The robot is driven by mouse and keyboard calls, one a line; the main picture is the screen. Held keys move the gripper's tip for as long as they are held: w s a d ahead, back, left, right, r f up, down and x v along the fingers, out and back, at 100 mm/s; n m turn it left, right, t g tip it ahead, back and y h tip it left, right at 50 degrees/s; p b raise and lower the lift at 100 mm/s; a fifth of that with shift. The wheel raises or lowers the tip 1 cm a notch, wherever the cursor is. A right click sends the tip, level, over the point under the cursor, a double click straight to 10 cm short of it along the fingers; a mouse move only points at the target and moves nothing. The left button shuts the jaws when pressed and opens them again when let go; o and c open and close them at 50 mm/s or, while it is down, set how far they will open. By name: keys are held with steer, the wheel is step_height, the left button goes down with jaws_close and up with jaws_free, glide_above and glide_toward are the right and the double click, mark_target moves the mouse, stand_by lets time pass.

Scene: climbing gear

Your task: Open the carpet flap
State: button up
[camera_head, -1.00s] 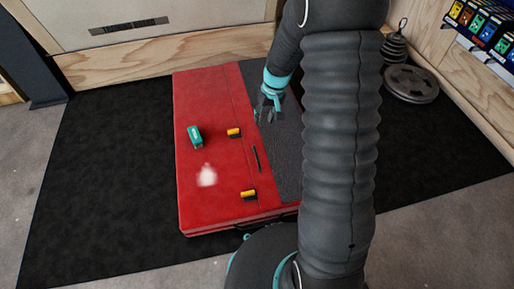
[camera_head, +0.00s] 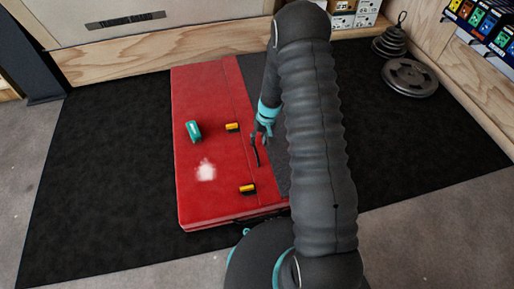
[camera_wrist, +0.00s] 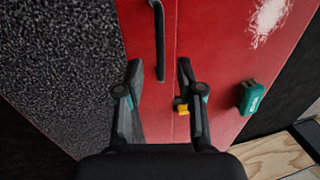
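A red pad (camera_head: 205,100) lies on the floor with dark grey speckled carpet (camera_head: 282,175) along its right side; the carpet also shows at left in the wrist view (camera_wrist: 60,60). A red strip between the seam and the carpet bears a thin black handle (camera_wrist: 159,40), which also shows in the head view (camera_head: 257,157). My gripper (camera_wrist: 160,75) is open and empty above this strip, its fingers on either side of the handle's line in the wrist view. In the head view my gripper (camera_head: 260,138) is near the handle's far end. I cannot tell whether they touch.
Two yellow-and-black pieces (camera_head: 232,127) (camera_head: 247,188) sit along the pad's seam. A teal block (camera_head: 193,131) and a white powdery patch (camera_head: 206,170) are on the pad. Weight plates (camera_head: 409,78) lie at the back right. The black mat (camera_head: 110,150) is clear at left.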

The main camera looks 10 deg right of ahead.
mark_target(257, 147)
steer(key=shift+a+f, duration=0.25)
steer(key=shift+f, duration=1)
steer(key=shift+a+f, duration=0.25)
steer(key=shift+f, duration=0.95)
jaws_close()
